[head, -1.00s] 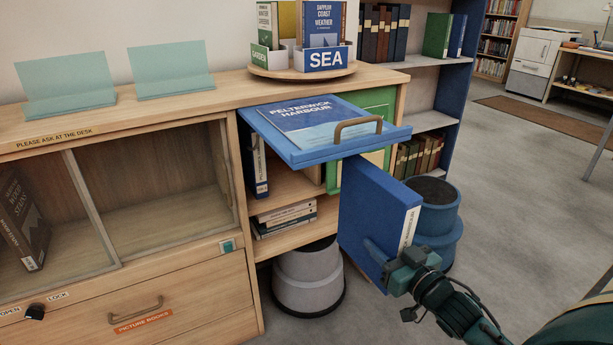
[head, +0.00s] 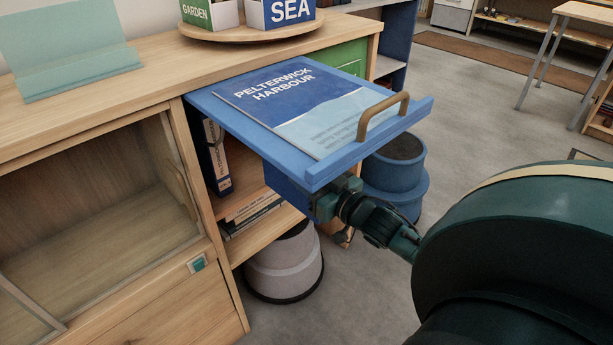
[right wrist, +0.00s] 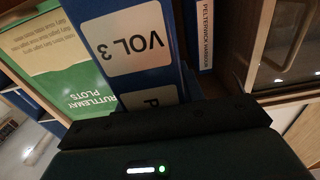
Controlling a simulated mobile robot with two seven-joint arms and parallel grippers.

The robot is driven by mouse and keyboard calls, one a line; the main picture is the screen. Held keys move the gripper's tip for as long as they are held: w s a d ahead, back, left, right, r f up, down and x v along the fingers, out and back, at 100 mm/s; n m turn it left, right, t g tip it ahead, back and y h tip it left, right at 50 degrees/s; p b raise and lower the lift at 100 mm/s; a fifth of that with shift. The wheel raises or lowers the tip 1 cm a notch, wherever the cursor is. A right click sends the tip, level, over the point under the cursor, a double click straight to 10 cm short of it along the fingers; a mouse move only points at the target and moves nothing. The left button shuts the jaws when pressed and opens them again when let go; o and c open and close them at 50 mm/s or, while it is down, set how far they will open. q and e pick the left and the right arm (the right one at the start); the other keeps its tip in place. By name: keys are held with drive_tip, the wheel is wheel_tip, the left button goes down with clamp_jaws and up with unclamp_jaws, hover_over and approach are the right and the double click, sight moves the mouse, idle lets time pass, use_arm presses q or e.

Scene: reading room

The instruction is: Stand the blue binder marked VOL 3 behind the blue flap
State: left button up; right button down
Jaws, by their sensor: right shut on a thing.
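The blue flap (head: 330,176) is raised and sticks out level from the cabinet, with a brown handle and a PELTERWICK HARBOUR cover on top. My right gripper (head: 322,204) is below the flap, shut on the blue VOL 3 binder (head: 284,190). The flap hides most of the binder in the head view. In the right wrist view the binder's spine (right wrist: 134,45) shows a white VOL 3 label, upside down, beyond the dark gripper edge (right wrist: 165,122). It appears at the compartment opening; how far in, I cannot tell. My left gripper is not in view.
Another blue binder (head: 216,158) stands at the compartment's left side; its spine (right wrist: 205,35) shows in the wrist view. Books (head: 252,212) lie flat on the lower shelf. A green flap (right wrist: 45,55) is alongside. Grey (head: 285,265) and blue (head: 395,180) stools stand below.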

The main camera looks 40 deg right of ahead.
drive_tip(key=w+b, duration=0.1)
drive_tip(key=w, duration=0.1)
drive_tip(key=w+b, duration=0.2)
drive_tip(key=w, duration=0.1)
drive_tip(key=shift+w+a, duration=0.2)
drive_tip(key=shift+w, duration=0.15)
drive_tip(key=shift+w+a+f+b, duration=0.1)
drive_tip(key=shift+w+b, duration=0.6)
drive_tip(key=shift+w, duration=0.65)
drive_tip(key=shift+w+a+f+b, duration=0.1)
drive_tip(key=shift+w+b, duration=0.6)
drive_tip(key=shift+w, duration=1.1)
drive_tip(key=shift+w+a, duration=0.1)
drive_tip(key=shift+w, duration=0.65)
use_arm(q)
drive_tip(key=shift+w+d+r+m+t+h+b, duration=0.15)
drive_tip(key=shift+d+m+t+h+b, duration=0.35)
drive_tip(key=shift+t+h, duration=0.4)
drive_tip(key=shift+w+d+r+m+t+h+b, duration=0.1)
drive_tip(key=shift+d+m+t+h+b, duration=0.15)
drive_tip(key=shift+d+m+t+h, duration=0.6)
use_arm(e)
drive_tip(key=w, duration=0.7)
drive_tip(key=shift+w+a+f, duration=0.3)
drive_tip(key=shift+f, duration=0.1)
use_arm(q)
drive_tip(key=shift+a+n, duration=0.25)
